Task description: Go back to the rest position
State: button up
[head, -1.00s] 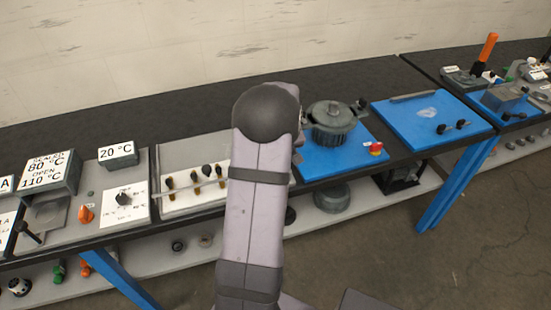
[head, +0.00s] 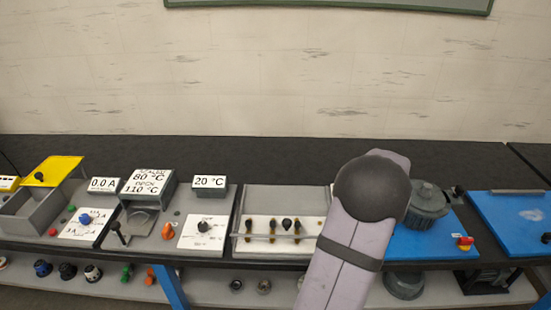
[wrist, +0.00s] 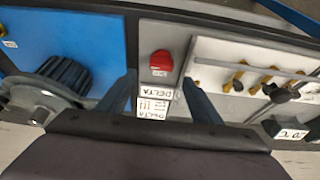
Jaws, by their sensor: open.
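My gripper (wrist: 157,103) shows in the wrist view with its two fingers spread apart and nothing between them. It hangs over the bench by a red knob (wrist: 161,62) and small white cards marked DELTA (wrist: 152,97). In the head view only my arm's grey link and dark elbow show, in front of the bench right of centre. They hide my gripper and part of the bench there.
The grey motor (head: 428,203) sits on a blue plate (head: 420,243) right of my arm. A terminal panel (head: 285,258) with a rail lies to the left, then a 20 °C display (head: 209,182) and other stations. A plain wall stands behind.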

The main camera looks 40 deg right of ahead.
jog(key=w+a+r+p, duration=0.1)
jog(key=w+a, duration=0.2)
jog(key=w+a+r+n+y, duration=0.1)
jog(key=w+a, duration=0.2)
jog(key=a, duration=0.1)
jog(key=w+a+r+n+p, duration=0.1)
jog(key=w+a, duration=0.2)
jog(key=a, duration=0.1)
jog(key=shift+a+r+y+p, duration=0.15)
jog(key=shift+y+p, duration=0.2)
jog(key=shift+y, duration=0.05)
jog(key=w+a+r+n+g+y+p, duration=0.1)
jog(key=a+r+n+p, duration=0.1)
jog(key=a, duration=1.1)
jog(key=w+a+r+n+g+y+p, duration=0.1)
jog(key=w+a+r+n+p, duration=0.15)
jog(key=a, duration=0.95)
jog(key=s+a+r+n+g+p, duration=0.1)
jog(key=s+a+r+n+p, duration=0.15)
jog(key=s+a, duration=0.8)
notch_tip(320, 180, down, 6)
jog(key=w+b, duration=0.2)
jog(key=b, duration=0.3)
jog(key=shift+a+r, duration=0.2)
jog(key=shift+a, duration=0.25)
